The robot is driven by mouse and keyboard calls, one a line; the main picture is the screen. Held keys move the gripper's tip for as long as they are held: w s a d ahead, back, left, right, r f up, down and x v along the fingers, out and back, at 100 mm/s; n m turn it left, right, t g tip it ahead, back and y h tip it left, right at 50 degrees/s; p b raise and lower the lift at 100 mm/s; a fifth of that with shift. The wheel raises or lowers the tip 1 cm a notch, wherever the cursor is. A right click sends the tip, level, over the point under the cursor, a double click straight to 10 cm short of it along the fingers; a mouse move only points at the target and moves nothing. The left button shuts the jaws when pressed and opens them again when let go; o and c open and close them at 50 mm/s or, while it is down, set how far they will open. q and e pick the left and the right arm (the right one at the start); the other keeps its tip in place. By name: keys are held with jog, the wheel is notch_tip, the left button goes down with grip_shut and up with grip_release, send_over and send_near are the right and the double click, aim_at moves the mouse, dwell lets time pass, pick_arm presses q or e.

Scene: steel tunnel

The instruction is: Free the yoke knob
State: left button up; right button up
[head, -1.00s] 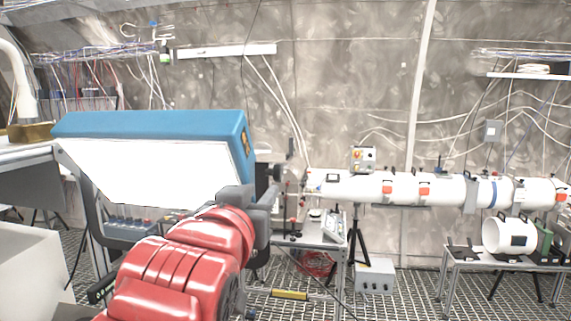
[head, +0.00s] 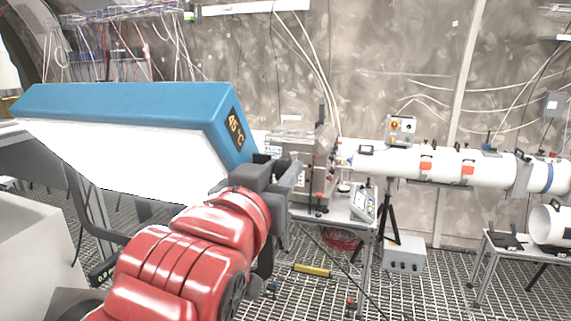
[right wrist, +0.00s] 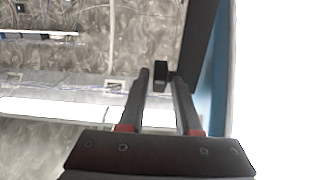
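A blue housing (head: 130,104) with a white face fills the left of the head view. A dark side bracket shows just past its right end. In the right wrist view a small black knob-like block (right wrist: 161,75) stands out from the dark bracket (right wrist: 201,40); I take it for the yoke knob. My right gripper (head: 294,178) is beside the housing's right end. In the right wrist view its two fingers (right wrist: 160,88) are apart, with the black block between their tips. A narrow gap shows on each side. In the head view my gripper hides the knob. My left gripper is not in view.
A bench with metal apparatus (head: 300,146) stands behind my right gripper. A white beam pipe (head: 440,165) runs off to the right. A black tripod (head: 388,222) and a grey box (head: 404,253) stand on the grating floor (head: 440,290). A pale bin (head: 35,240) is at lower left.

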jog(key=shift+s, duration=0.15)
grip_shut()
jog(key=shift+f+b, duration=0.15)
jog(key=shift+b, duration=0.45)
jog(key=t+b, duration=0.1)
jog(key=b, duration=0.2)
jog(key=f+t+h+b, duration=0.1)
jog(key=t+b, duration=0.1)
jog(key=b, duration=0.1)
jog(key=t+b, duration=0.2)
jog(key=b, duration=0.1)
jog(key=shift+f+h+b, duration=0.15)
jog(key=shift+h+b, duration=0.15)
jog(key=shift+b, duration=0.1)
jog(key=shift+t+b, duration=0.5)
jog(key=shift+b, duration=0.2)
jog(key=shift+r+t+h+b, duration=0.3)
jog(key=shift+b, duration=0.1)
jog(key=shift+r, duration=0.1)
